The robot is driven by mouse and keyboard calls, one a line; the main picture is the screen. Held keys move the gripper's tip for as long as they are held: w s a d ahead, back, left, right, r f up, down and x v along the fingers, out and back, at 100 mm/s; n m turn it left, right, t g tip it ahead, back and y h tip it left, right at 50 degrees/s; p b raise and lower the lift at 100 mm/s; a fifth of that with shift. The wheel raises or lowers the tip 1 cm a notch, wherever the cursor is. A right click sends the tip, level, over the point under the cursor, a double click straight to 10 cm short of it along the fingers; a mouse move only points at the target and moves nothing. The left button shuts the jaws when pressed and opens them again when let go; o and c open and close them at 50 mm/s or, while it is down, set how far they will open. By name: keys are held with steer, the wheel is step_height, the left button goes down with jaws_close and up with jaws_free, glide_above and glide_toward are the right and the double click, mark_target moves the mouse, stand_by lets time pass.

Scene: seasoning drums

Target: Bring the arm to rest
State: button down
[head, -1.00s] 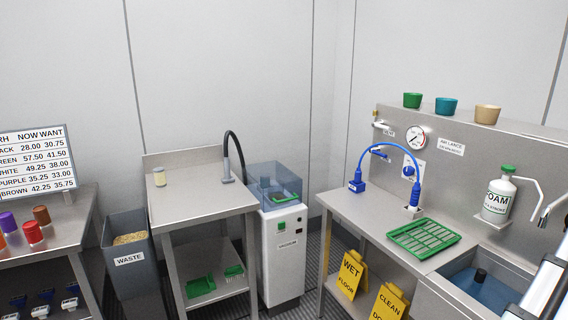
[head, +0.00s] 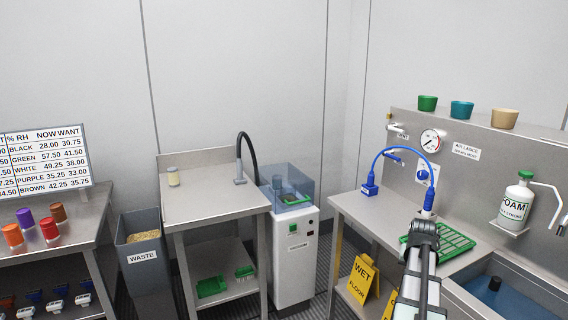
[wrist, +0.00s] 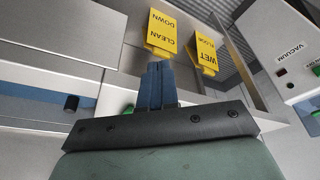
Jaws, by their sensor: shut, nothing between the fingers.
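My gripper (head: 424,232) is in the right part of the head view, raised in front of the right-hand steel bench. It hides part of the green rack (head: 458,243) there. In the wrist view my gripper (wrist: 158,66) shows its two blue-grey fingers pressed together with nothing between them. Yellow floor signs reading CLEAN DOWN (wrist: 164,32) and WET FLOOR (wrist: 205,55) show beyond the fingertips. The air between fingers and signs cannot be measured.
The right bench (head: 362,206) bears a blue hose (head: 409,149). A foam bottle (head: 516,203) stands above the sink (head: 505,288). The vacuum unit (head: 293,262), middle table (head: 209,199) and waste bin (head: 139,276) stand to the left.

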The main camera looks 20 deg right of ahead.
steer(key=w+a+f+n+y, duration=0.15)
steer(key=w+a+f, duration=0.3)
steer(key=a, duration=0.45)
steer(key=w+a+f+n, duration=0.25)
steer(key=a+f, duration=0.25)
steer(key=a, duration=0.3)
steer(key=w+a+f+n+y, duration=0.1)
steer(key=w+a+f, duration=0.3)
steer(key=a, duration=0.5)
steer(key=s+a+f+n+g, duration=0.15)
steer(key=a+f, duration=0.25)
steer(key=a, duration=0.5)
steer(key=s+a+f+n, duration=0.2)
steer(key=a+f, duration=0.2)
steer(key=a, duration=0.5)
steer(key=s+a+f+n+g, duration=0.15)
steer(key=a+f, duration=0.25)
steer(key=a, duration=0.5)
steer(key=s+f+g, duration=0.3)
steer(key=s+f, duration=0.7)
steer(key=s, duration=0.5)
steer(key=s+f+g, duration=0.3)
steer(key=s+f, duration=0.7)
steer(key=s, duration=0.4)
steer(key=shift+s+d+f, duration=0.15)
steer(key=shift+s+f, duration=0.1)
steer(key=shift+s, duration=0.1)
